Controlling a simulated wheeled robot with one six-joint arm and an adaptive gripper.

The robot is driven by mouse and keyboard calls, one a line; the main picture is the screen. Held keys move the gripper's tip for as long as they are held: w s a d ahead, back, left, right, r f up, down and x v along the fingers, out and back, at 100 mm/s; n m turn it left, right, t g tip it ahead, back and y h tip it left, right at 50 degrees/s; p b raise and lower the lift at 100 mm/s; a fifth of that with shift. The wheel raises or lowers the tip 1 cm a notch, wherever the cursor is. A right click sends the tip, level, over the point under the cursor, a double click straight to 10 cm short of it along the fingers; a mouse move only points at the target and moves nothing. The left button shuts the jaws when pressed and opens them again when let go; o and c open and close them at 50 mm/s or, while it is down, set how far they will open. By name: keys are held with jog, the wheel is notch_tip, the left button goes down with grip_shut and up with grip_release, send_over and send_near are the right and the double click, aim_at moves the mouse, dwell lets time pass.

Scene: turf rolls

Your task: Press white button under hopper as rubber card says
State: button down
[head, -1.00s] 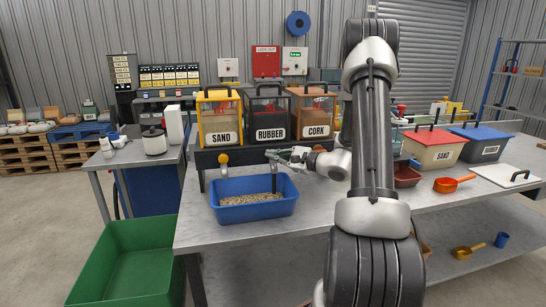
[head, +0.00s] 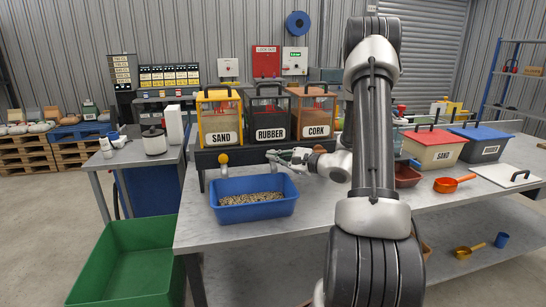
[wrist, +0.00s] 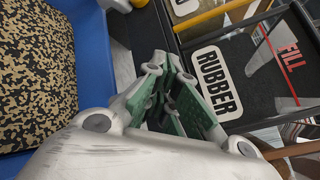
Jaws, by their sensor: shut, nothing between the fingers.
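My gripper (head: 272,156) is shut and empty, just in front of the stand below the RUBBER hopper. In the wrist view the closed green-padded fingers (wrist: 172,98) point toward the RUBBER label (wrist: 217,82). The white button is not distinguishable; my gripper covers that area. A blue tub (head: 254,213) below holds a speckled dark and tan mix (head: 252,198). The rubber card cannot be picked out; distant cards (head: 170,76) are too small to read.
A green bin (head: 130,262) stands on the floor at left. The bench front is clear.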

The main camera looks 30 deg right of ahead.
jog(key=shift+s+a, duration=0.1)
jog(key=shift+s, duration=0.25)
jog(key=shift+s+a, duration=0.25)
jog(key=shift+s, duration=0.55)
jog(key=shift+s+a, duration=0.2)
jog(key=shift+s, duration=0.6)
jog(key=shift+s+a, duration=0.25)
jog(key=shift+s, duration=0.55)
